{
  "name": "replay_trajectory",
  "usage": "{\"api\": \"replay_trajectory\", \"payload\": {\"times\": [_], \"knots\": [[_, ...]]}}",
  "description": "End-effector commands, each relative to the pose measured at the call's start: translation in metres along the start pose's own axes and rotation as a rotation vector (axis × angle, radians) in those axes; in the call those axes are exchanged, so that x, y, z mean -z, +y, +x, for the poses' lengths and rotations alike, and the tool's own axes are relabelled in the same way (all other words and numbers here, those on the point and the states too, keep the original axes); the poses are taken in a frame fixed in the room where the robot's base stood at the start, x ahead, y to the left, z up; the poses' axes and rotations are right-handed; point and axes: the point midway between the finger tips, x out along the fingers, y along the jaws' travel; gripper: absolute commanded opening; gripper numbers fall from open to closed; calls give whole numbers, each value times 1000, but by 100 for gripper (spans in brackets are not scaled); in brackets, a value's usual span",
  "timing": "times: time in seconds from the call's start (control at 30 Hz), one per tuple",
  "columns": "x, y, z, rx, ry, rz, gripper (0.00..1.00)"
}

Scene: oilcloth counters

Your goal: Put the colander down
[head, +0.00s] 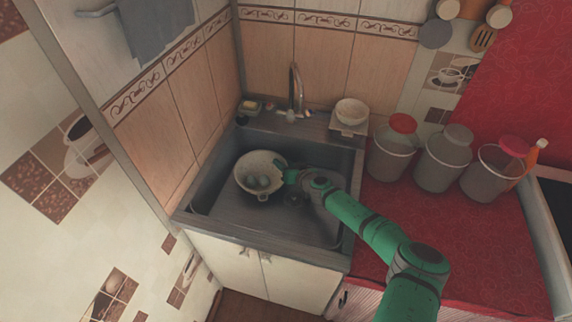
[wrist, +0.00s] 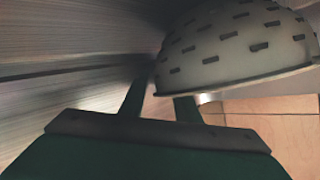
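The colander (head: 247,185) is a pale, round bowl with small handles, inside the sink (head: 222,205) at its left-back part. A few round, greyish things (head: 258,181) lie in it. My gripper (head: 285,175) is at the colander's right edge, reaching in from the right. In the wrist view the slotted outer wall of the colander (wrist: 235,45) fills the upper right. My gripper's two fingers (wrist: 162,100) come together at its rim, one on each side, and look shut on it. The rim hides one fingertip. Whether the colander touches the sink floor cannot be told.
A faucet (head: 296,90) stands behind the sink. A white bowl on a stand (head: 350,112) is at the back right corner. Several lidded jars (head: 391,155) stand on the red counter (head: 430,225) to the right. The sink's front floor (head: 265,222) is clear.

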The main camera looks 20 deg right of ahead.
Motion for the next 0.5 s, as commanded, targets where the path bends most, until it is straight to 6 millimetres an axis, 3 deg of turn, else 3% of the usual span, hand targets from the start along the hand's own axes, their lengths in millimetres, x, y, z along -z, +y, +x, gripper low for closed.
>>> {"api": "replay_trajectory", "payload": {"times": [0.23, 0.5], "knots": [[2, 1, -20, 0, 2, 0, 29], [1, 1, -69, -1, 1, 1, 29]]}}
